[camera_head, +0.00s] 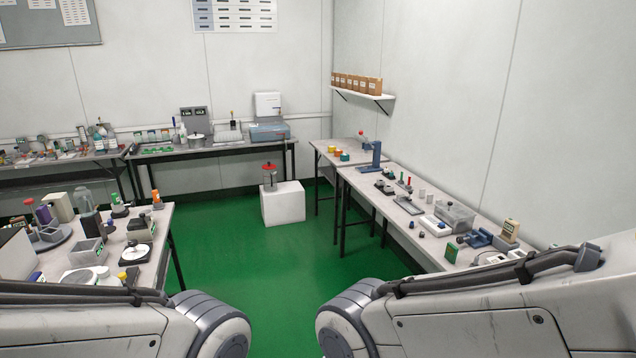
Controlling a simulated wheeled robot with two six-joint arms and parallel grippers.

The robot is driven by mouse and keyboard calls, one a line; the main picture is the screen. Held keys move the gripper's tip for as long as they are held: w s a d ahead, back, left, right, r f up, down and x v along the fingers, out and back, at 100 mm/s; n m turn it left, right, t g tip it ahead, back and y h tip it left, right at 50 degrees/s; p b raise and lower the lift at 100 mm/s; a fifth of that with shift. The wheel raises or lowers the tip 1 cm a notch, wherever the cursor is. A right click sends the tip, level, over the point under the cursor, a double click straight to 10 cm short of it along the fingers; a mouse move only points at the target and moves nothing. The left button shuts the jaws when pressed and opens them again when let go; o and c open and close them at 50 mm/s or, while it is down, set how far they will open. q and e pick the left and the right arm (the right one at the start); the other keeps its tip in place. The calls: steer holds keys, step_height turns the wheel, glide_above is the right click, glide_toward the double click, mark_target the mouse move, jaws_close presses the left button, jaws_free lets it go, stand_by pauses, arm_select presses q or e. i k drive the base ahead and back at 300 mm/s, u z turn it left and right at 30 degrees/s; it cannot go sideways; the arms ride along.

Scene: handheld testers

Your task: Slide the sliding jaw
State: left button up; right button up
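A small blue device (480,238) that looks like a vise sits on the right-hand table (410,238). It is too small in the picture to tell its sliding jaw apart or how far the jaw stands open. Upper parts of both my arms show at the bottom left and bottom right, on either side of the picture's middle. Neither of my grippers is in view.
A cluttered table (163,215) stands at left. A white cube (283,207) sits on the green floor (290,262), which is clear in the middle.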

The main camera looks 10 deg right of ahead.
mark_target(401, 197)
steer(key=i, duration=3)
steer(key=z, duration=1.6)
